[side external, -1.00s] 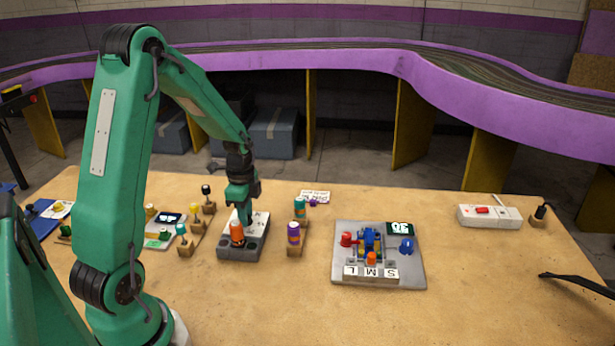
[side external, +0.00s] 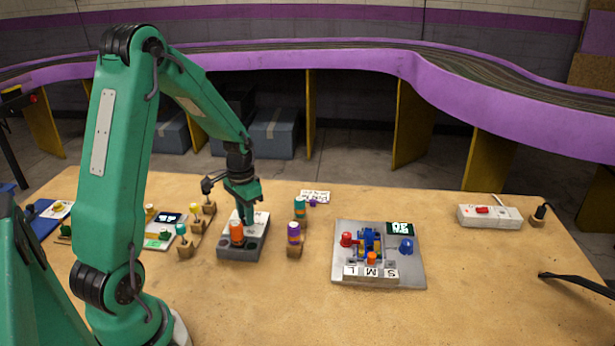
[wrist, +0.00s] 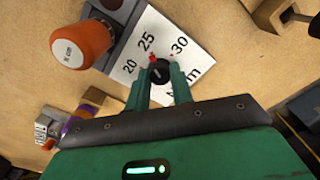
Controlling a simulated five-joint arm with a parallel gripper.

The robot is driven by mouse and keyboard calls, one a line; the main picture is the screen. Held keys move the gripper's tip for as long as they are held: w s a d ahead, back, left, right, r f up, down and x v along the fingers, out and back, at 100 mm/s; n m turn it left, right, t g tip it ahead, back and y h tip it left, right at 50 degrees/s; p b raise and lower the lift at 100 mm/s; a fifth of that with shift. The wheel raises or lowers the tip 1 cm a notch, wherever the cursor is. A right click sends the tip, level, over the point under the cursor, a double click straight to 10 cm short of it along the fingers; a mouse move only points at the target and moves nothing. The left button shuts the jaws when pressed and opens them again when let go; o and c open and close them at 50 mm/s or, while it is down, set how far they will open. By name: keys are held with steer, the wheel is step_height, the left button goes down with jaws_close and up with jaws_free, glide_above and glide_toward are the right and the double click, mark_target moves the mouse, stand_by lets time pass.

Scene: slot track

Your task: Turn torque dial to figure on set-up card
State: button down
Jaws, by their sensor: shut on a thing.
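The torque dial is a small black knob (wrist: 159,73) with a red mark, on a white number plate (wrist: 180,45) reading 20, 25 and 30. The red mark points close to 25. My gripper (wrist: 160,84) is shut on the knob, with one green finger on each side. In the side view my gripper (side external: 248,216) reaches down to the plate on the grey block (side external: 240,253), and the dial is hidden. An orange handle (side external: 237,233) stands upright in the block. A white card (side external: 316,196) lies behind, its writing too small to read.
Wooden holders with teal and purple-banded pieces (side external: 294,235) stand just right of the block. A grey fixture board (side external: 345,228) with a lit display (side external: 400,229) lies further right. Several knobbed pieces stand left.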

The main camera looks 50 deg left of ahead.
steer(key=n, duration=0.5)
steer(key=shift+n, duration=0.3)
steer(key=n, duration=0.5)
steer(key=shift+r, duration=0.1)
steer(key=shift+n, duration=0.3)
steer(key=c, duration=1.2)
jaws_free()
steer(key=shift+r, duration=3.9)
steer(key=shift+d, duration=0.1)
